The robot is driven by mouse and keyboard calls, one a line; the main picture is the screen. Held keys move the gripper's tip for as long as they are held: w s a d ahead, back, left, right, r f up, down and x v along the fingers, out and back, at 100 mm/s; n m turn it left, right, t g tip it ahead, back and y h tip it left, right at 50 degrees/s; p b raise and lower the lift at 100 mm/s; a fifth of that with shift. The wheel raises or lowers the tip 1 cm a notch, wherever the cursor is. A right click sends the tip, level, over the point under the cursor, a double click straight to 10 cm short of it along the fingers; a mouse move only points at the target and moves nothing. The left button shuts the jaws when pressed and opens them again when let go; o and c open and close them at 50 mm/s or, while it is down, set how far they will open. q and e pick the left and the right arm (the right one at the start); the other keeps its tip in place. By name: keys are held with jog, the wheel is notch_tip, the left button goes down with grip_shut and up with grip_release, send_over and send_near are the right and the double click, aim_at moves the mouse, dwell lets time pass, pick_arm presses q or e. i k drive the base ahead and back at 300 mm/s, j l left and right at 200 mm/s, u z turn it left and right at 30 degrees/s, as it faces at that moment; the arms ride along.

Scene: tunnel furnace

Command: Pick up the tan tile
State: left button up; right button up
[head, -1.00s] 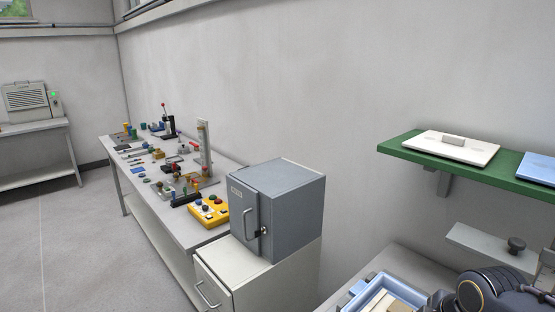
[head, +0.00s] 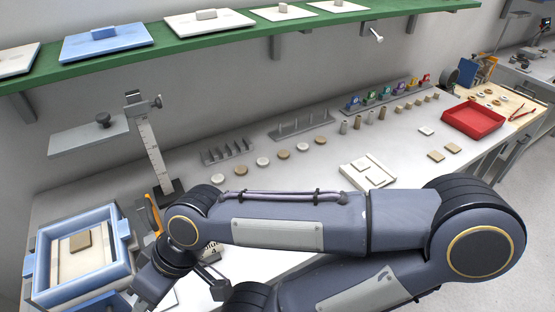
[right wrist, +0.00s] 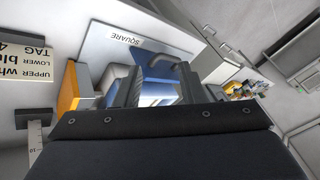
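A tan tile (head: 80,241) lies on a pale board inside a blue-rimmed tray (head: 38,276) at the lower left of the head view. My left gripper is not in view.
A green shelf (head: 255,30) with blue and white lidded plates runs above the bench. A post with a scale (head: 150,150) stands behind the blue tray. Small discs, racks, a white tray (head: 367,171) and a red tray (head: 474,119) occupy the bench.

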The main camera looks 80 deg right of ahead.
aim_at(435, 155)
jog(key=z, duration=3.8)
jog(key=i+l+u, duration=0.15)
jog(key=i+l, duration=0.45)
jog(key=i, duration=0.1)
